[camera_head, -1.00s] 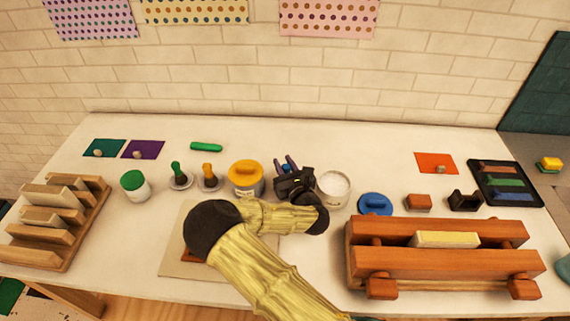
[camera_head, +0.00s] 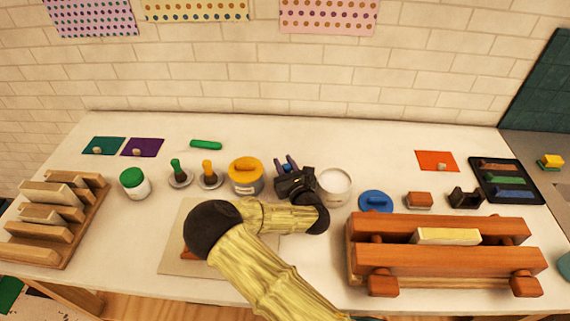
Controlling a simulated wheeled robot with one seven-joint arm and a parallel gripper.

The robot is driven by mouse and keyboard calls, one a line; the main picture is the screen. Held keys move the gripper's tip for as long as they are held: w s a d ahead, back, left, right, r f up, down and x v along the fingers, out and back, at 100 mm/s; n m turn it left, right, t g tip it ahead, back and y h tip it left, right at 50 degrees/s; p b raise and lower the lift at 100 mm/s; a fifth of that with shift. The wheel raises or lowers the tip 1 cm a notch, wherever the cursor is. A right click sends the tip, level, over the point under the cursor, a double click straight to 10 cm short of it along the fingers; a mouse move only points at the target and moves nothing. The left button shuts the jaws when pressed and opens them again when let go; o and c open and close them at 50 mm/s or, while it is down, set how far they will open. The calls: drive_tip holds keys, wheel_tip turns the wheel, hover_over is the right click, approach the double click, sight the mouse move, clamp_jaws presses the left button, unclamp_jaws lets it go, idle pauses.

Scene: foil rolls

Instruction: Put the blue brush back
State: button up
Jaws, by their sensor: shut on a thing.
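My gripper (camera_head: 287,167) is over the table between the yellow-lidded jar and the open white jar. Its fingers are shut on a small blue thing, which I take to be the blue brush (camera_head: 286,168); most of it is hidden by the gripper. A green brush (camera_head: 176,167) and an orange brush (camera_head: 207,168) stand upright on small round bases to the left. I cannot see whether a base stands under the blue brush.
The yellow-lidded jar (camera_head: 246,181) and open white jar (camera_head: 334,187) flank my gripper closely. A blue lid (camera_head: 375,200) lies to the right, behind a wooden press (camera_head: 440,262). A green-lidded jar (camera_head: 134,186) and wooden rack (camera_head: 75,235) are left. The table's back is mostly clear.

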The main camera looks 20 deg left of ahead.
drive_tip(key=o, duration=1.5)
drive_tip(key=shift+o, duration=0.2)
wheel_tip(320, 180, up, 9)
drive_tip(key=p, duration=0.6)
idle(0.7)
idle(0.4)
